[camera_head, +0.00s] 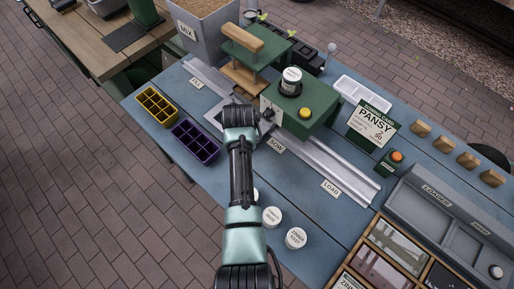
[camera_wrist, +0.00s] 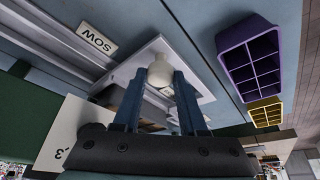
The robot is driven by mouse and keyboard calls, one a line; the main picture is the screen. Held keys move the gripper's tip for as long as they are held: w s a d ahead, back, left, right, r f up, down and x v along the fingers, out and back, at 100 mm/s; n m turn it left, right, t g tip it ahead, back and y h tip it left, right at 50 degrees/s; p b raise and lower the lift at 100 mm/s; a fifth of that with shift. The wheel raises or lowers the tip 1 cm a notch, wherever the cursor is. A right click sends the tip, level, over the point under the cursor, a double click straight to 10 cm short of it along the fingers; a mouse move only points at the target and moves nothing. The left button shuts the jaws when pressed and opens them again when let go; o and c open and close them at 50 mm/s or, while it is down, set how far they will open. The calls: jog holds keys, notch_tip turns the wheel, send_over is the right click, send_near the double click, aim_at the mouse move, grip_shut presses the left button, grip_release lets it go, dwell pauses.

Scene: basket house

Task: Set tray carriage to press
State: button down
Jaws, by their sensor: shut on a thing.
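The tray carriage is a pale grey plate (camera_wrist: 150,52) on the rail, with a whitish knob (camera_wrist: 162,73) standing up from it, in the wrist view. My gripper (camera_wrist: 165,85) is shut on this knob, one blue-grey finger on each side. In the head view my gripper (camera_head: 252,116) is low at the rail, just left of the green machine (camera_head: 300,112); my arm hides most of the carriage there. The wooden-handled press (camera_head: 243,48) stands over the rail farther back. The SOW label (camera_head: 276,146) is in front of the rail and also shows in the wrist view (camera_wrist: 97,38).
A yellow cell tray (camera_head: 156,103) and a purple one (camera_head: 195,141) sit left of the rail. The metal rail (camera_head: 335,170) runs on toward the LOAD label (camera_head: 330,188) and looks clear there. White pots (camera_head: 296,238) stand near my arm.

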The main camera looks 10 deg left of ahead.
jog(key=shift+w+a+b, duration=0.6)
jog(key=shift+w+a, duration=0.15)
jog(key=shift+a, duration=0.35)
jog(key=shift+w+a+b, duration=0.55)
jog(key=shift+w+a, duration=0.15)
jog(key=shift+a, duration=0.35)
jog(key=shift+c, duration=2.2)
grip_release()
jog(key=v, duration=1.3)
jog(key=shift+p, duration=0.3)
jog(key=shift+w, duration=0.1)
